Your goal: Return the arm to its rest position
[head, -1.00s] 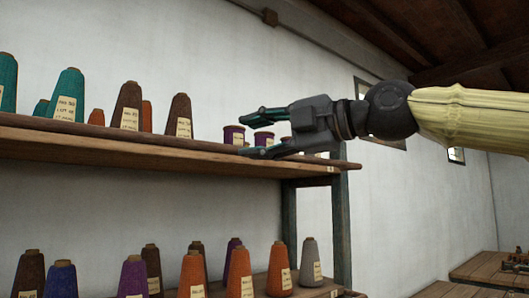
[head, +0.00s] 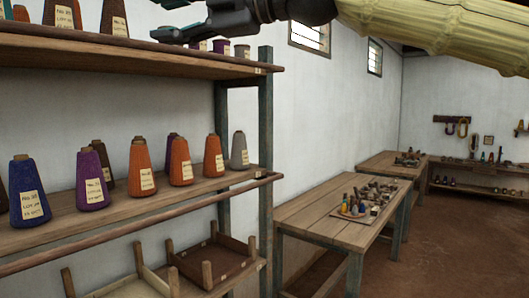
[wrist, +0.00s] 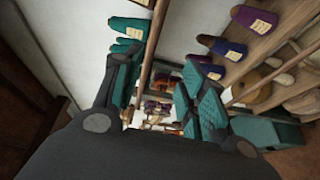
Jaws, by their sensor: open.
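My arm reaches in from the upper right of the head view, in a pale yellow sleeve (head: 430,32). My gripper (head: 168,19) is at the top edge of the head view, partly cut off, in front of the upper shelf (head: 120,50). Its dark fingers are apart and nothing is seen between them. In the wrist view my gripper (wrist: 160,88) shows two teal-padded fingers spread, with shelves and yarn cones beyond. Small purple spools (head: 221,46) stand on the upper shelf just behind and below the gripper.
The lower shelf (head: 110,215) holds several labelled cones, including a blue cone (head: 29,192) and a grey cone (head: 239,152). A wooden tray (head: 210,258) sits below. A wooden table (head: 310,210) with small items stands right of the shelves. Brown floor is open at right.

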